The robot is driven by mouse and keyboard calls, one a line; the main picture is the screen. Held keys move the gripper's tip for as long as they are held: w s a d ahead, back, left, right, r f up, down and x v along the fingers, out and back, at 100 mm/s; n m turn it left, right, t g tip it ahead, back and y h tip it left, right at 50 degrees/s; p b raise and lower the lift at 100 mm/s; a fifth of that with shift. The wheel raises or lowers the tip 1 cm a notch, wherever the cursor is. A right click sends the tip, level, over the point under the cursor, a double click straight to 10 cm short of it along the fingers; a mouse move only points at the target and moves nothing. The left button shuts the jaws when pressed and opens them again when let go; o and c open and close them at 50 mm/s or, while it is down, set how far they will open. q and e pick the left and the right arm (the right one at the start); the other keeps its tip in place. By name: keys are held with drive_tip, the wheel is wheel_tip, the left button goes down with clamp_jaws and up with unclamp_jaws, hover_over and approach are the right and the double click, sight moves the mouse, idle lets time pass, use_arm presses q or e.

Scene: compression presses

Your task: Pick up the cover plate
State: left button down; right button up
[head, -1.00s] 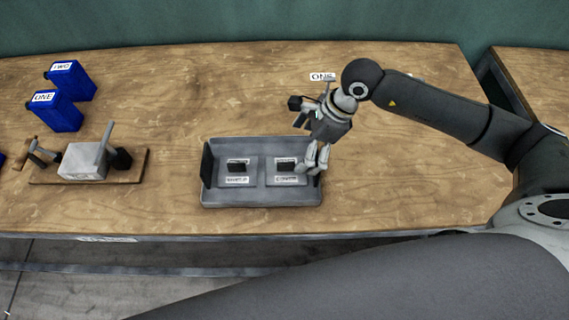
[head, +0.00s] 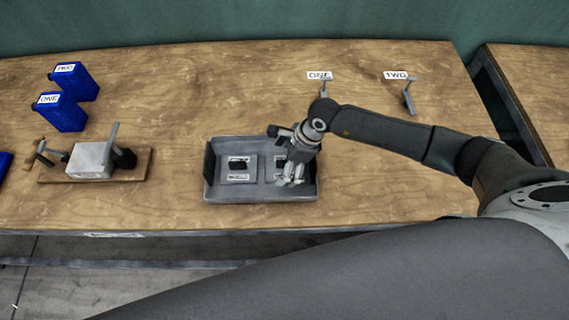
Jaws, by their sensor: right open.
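A grey tray (head: 210,194) on the wooden table has two compartments with white labels. A dark piece (head: 239,164) lies in its left compartment. Another dark piece (head: 279,164) in the right compartment is partly hidden by my right gripper. The label wording is too small to read, so I cannot tell which piece is the cover plate. My right gripper (head: 290,182) is open, pointing down over the right compartment. I cannot tell whether its fingertips touch anything. My left gripper is not in view.
A press on a wooden board (head: 95,160) stands at the left. Blue containers marked ONE (head: 62,114) and TWO (head: 77,82) stand behind it. Two small grey stands (head: 408,98) are at the back right by labels ONE and TWO. The table between is clear.

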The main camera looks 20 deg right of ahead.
drive_tip(key=shift+c, duration=0.4)
drive_tip(key=c, duration=1.3)
drive_tip(key=shift+r, duration=0.1)
